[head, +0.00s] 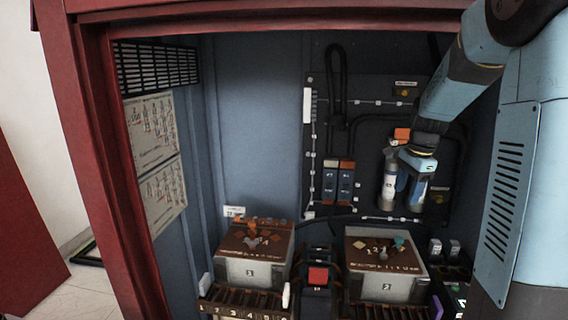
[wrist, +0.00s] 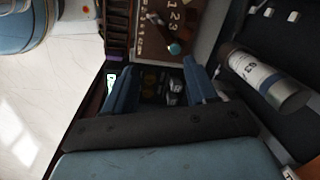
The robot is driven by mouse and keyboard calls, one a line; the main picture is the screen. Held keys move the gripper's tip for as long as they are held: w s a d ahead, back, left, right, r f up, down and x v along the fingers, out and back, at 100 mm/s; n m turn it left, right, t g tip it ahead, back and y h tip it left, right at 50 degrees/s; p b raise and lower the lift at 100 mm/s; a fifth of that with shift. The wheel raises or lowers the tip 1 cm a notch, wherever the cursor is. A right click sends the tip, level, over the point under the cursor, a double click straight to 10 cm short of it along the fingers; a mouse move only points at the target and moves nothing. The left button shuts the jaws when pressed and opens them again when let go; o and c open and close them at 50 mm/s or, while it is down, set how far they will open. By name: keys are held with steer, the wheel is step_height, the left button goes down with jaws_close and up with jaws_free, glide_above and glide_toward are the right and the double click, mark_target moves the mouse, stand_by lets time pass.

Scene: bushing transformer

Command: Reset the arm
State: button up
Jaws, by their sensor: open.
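My arm (head: 455,85) reaches down from the upper right into a cabinet. My gripper (head: 410,188) hangs in front of the cabinet's dark back panel, pointing down. In the wrist view its two blue fingers (wrist: 157,75) are spread apart, with nothing held between them. A grey labelled cylinder (head: 389,187) is just left of my gripper in the head view. It also shows in the wrist view (wrist: 265,78), to the right of the fingers and apart from them. Part of the panel behind my gripper is hidden.
Box 1 (head: 252,272) and box 2 (head: 386,287) stand low in the cabinet, with small parts on their brown tops. A red block (head: 318,276) sits between them. The cabinet's red frame (head: 100,150) borders the left. The blue back wall at left is clear.

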steer(key=s+a+r+n+t, duration=0.1)
steer(key=s+a+r+n, duration=0.1)
steer(key=s+n, duration=0.3)
steer(key=s+a+r+n+t, duration=0.2)
steer(key=s+a+n, duration=0.3)
steer(key=s, duration=0.7)
steer(key=s+a+r+n+t, duration=0.1)
steer(key=s+a+r+n, duration=0.2)
steer(key=s, duration=0.6)
steer(key=shift+a+r+n+h, duration=0.3)
steer(key=shift+a+n, duration=0.15)
steer(key=shift+n, duration=0.85)
steer(key=shift+s, duration=0.1)
